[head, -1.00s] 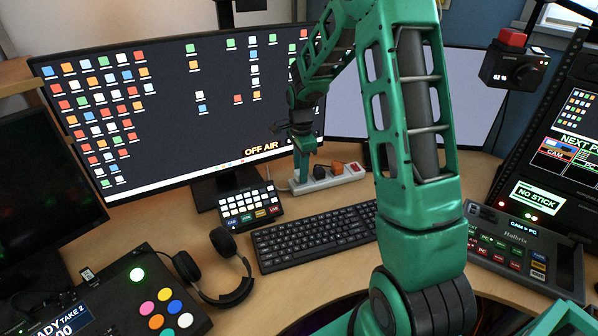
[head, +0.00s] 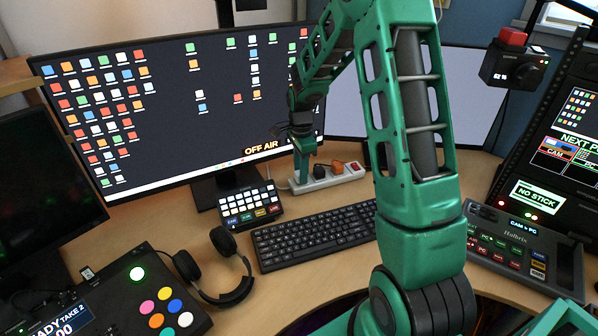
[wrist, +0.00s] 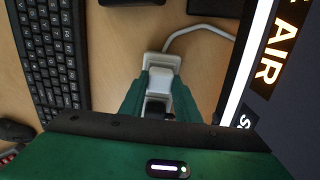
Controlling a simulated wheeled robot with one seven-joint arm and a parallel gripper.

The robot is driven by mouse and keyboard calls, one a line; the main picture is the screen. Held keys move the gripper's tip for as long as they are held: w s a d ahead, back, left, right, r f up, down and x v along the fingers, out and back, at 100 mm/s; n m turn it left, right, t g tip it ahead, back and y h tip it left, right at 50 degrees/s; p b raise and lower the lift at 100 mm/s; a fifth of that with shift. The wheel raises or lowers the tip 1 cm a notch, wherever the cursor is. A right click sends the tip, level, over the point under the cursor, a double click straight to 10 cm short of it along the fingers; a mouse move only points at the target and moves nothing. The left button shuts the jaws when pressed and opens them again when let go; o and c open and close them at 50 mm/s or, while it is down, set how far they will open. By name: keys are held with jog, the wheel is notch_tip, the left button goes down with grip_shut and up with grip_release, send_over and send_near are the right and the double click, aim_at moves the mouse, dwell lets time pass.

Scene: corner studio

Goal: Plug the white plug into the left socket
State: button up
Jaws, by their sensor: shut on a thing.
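The white plug (wrist: 161,78) shows in the wrist view between the two fingers of my gripper (wrist: 158,98), which is shut on it. It is over the end of the white power strip (wrist: 149,65). I cannot tell whether its pins are in the socket. In the head view, my gripper (head: 302,178) is at the left end of the strip (head: 345,179), and the white plug is hidden by the fingers. A black plug (head: 320,171) sits in the strip just right of the gripper; it also shows in the wrist view (wrist: 155,107).
An orange plug (head: 337,167) sits farther right on the strip. A large monitor (head: 150,110) stands close behind and left of my gripper. A button pad (head: 250,205) and a keyboard (head: 315,235) lie in front. A white cable (wrist: 200,28) leaves the strip's end.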

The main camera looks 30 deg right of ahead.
jog(key=shift+f, duration=0.15)
jog(key=o, duration=1.1)
jog(key=shift+c, duration=0.2)
notch_tip(320, 180, up, 11)
jog(key=shift+f, duration=0.15)
